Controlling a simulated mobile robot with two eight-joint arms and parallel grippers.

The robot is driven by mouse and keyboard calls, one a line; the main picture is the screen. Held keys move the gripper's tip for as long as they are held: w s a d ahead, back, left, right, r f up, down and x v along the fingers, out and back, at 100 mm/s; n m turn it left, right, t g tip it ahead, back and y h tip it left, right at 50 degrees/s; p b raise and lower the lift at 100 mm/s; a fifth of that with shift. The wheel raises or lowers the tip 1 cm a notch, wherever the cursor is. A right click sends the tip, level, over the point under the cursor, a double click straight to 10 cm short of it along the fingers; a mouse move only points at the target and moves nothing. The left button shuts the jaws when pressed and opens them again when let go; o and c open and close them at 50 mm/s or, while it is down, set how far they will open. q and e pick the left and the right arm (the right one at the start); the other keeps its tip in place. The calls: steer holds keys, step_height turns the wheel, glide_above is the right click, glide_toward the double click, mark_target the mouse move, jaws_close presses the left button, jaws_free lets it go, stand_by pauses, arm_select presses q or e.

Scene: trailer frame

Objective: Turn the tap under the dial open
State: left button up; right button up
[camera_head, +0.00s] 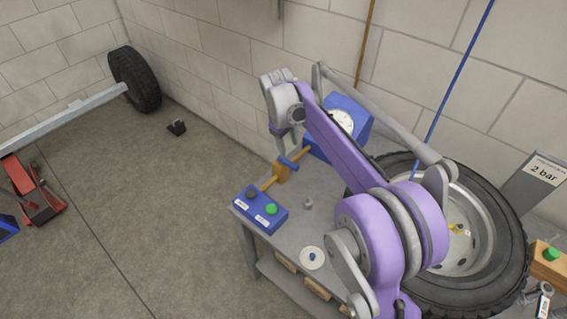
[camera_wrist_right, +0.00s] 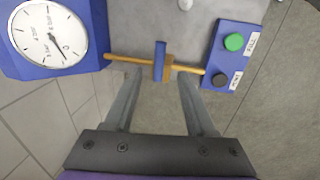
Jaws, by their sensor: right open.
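The tap is an orange body (camera_head: 281,173) on a thin orange pipe with a blue lever (camera_head: 288,163). The lever lies across the pipe; it also shows in the right wrist view (camera_wrist_right: 160,60). The dial (camera_head: 341,121) is a white round face on a blue box, partly behind my arm. In the right wrist view, the dial (camera_wrist_right: 48,36) has its needle toward the lower right. My right gripper (camera_wrist_right: 160,76) is open and empty, its fingers pointing at the tap, one to each side of it in the picture. Contact cannot be told. My left gripper is out of view.
A blue button box (camera_head: 260,209) with a green and a dark button stands at the pipe's near end. A tyred wheel (camera_head: 512,255) lies on the grey bench (camera_head: 290,237) at right. A nut and a pale disc (camera_head: 312,258) lie on the bench. The wall is close behind.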

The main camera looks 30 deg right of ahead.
mark_target(292, 164)
steer(key=f, duration=0.3)
steer(key=d+f, duration=0.1)
steer(key=f, duration=0.5)
steer(key=shift+w+d+f+b, duration=0.1)
steer(key=shift+w+d+b, duration=0.2)
steer(key=shift+d+b, duration=0.1)
steer(key=shift+c, duration=0.2)
jaws_close()
stand_by(0.7)
